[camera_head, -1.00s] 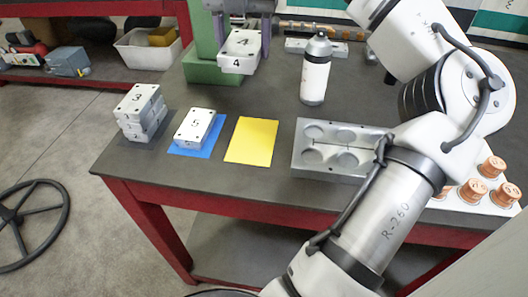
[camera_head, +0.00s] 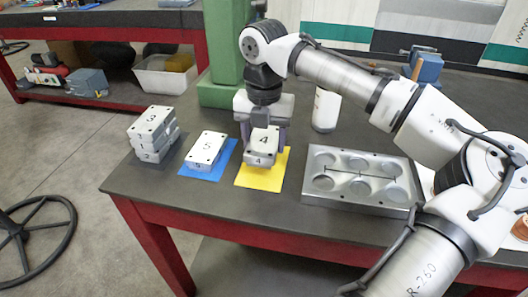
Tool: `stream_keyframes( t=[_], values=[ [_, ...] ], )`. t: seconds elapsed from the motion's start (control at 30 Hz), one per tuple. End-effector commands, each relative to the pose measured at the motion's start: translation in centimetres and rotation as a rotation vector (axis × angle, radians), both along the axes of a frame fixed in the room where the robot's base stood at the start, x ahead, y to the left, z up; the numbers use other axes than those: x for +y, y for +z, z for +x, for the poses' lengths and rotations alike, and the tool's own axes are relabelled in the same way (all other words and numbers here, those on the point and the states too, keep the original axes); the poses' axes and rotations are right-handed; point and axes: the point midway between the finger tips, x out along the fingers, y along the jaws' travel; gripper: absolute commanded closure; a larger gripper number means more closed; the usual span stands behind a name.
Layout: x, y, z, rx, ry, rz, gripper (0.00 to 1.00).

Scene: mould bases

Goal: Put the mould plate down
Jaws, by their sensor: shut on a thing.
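The mould plate marked 4 (camera_head: 264,142) is a light grey block over the yellow mat (camera_head: 274,181). My gripper (camera_head: 264,128) points down with a finger on either side of the plate and is shut on it. I cannot tell whether the plate's underside touches the mat. A plate marked 5 (camera_head: 206,148) lies on the blue mat (camera_head: 226,165) to the left. A stack of plates with 3 on top (camera_head: 152,122) stands further left on a dark grey mat (camera_head: 172,155).
A metal tray with round recesses (camera_head: 355,200) lies right of the yellow mat. A white bottle (camera_head: 326,110) stands behind, partly hidden by my arm. A green column (camera_head: 224,60) rises at the back. The dark table top is clear in front of the mats.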

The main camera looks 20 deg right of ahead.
Motion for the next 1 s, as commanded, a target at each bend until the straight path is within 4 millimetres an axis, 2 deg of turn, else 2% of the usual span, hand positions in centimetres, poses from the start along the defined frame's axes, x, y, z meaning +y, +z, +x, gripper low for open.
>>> stream_keyframes(
  t=[0.33, 0.73, 0.77, 0.9, 1.0],
  values=[
    [0.0, -3.7, 0.0, -0.001, 0.0, -0.002, 0.82],
    [0.0, -4.2, 0.0, -0.002, 0.001, 0.001, 0.82],
    [0.0, -4.2, 0.0, -0.001, 0.0, 0.001, 0.39],
    [0.0, -4.2, 0.0, 0.0, 0.0, 0.0, 0.21],
    [0.0, -4.2, 0.0, 0.0, 0.0, 0.0, 0.2]
  ],
)
